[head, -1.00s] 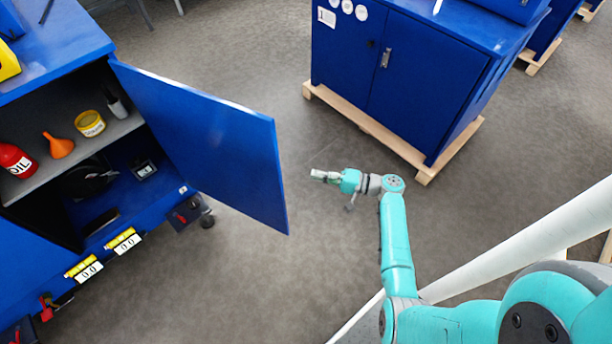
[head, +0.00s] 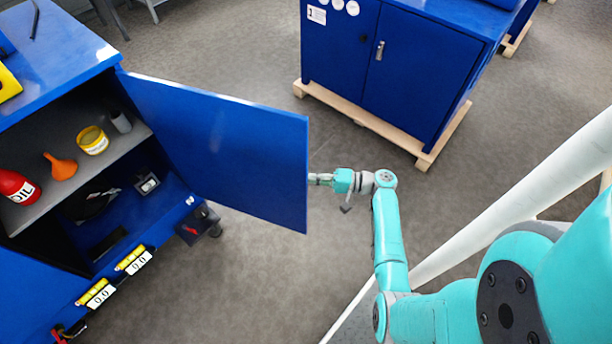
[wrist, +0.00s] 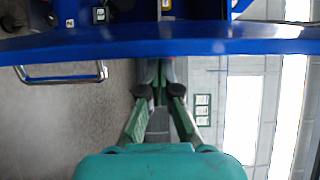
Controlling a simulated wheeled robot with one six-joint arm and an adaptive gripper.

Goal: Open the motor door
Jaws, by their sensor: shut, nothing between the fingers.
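The blue motor door (head: 225,150) stands swung wide open from the blue cabinet on the left of the head view. In the wrist view its edge (wrist: 230,40) runs across the top, with a metal handle (wrist: 62,78) below it at left. My gripper (head: 318,179) is at the door's free edge in the head view. In the wrist view the shut, empty fingers (wrist: 160,92) point at the door, and their far ends are close to its edge. I cannot tell whether they touch it.
The open cabinet (head: 95,52) holds a red oil bottle (head: 15,186), an orange funnel (head: 60,167) and a yellow tin (head: 92,140) on its shelf. Another blue cabinet (head: 420,70) stands on a wooden pallet (head: 385,128). Grey floor (head: 265,270) between is clear.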

